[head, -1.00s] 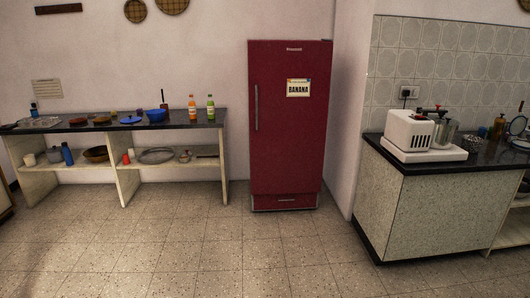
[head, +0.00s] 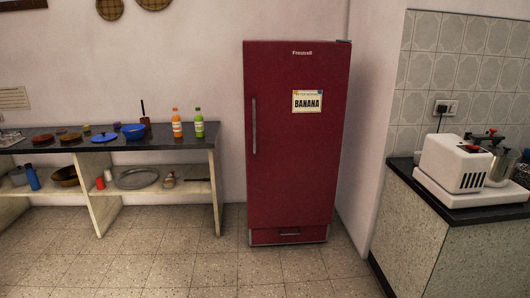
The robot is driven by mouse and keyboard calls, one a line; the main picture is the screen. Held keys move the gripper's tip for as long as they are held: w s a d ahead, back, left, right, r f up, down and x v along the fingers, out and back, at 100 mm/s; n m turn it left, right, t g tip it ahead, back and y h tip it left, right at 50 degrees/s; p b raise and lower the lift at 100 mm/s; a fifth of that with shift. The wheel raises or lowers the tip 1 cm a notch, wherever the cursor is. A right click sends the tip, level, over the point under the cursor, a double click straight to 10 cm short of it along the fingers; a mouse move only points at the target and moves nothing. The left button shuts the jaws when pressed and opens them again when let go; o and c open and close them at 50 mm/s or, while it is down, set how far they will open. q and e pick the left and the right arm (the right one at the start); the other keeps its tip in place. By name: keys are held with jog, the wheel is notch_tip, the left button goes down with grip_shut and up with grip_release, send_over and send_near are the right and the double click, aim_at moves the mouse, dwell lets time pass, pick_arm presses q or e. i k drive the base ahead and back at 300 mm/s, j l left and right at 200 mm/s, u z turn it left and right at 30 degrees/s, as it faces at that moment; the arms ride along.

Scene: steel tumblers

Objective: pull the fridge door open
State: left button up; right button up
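The fridge (head: 297,170) is tall and dark red, and stands against the back wall near the middle of the head view. Its door is shut. A long vertical metal handle (head: 254,126) runs down the left side of the door. A label reading "BANANA" (head: 307,101) is on the upper part of the door. A low drawer or panel with a small handle (head: 289,235) is at the bottom. Neither of my grippers shows in the view.
A dark-topped shelf counter (head: 180,143) with bottles, bowls and plates stands left of the fridge. A speckled counter (head: 410,225) with a white appliance (head: 455,165) stands at the right. The tiled floor (head: 190,262) before the fridge is clear.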

aim_at(296, 92)
jog(key=i, duration=2.6)
jog(key=z, duration=0.35)
jog(key=i, duration=0.05)
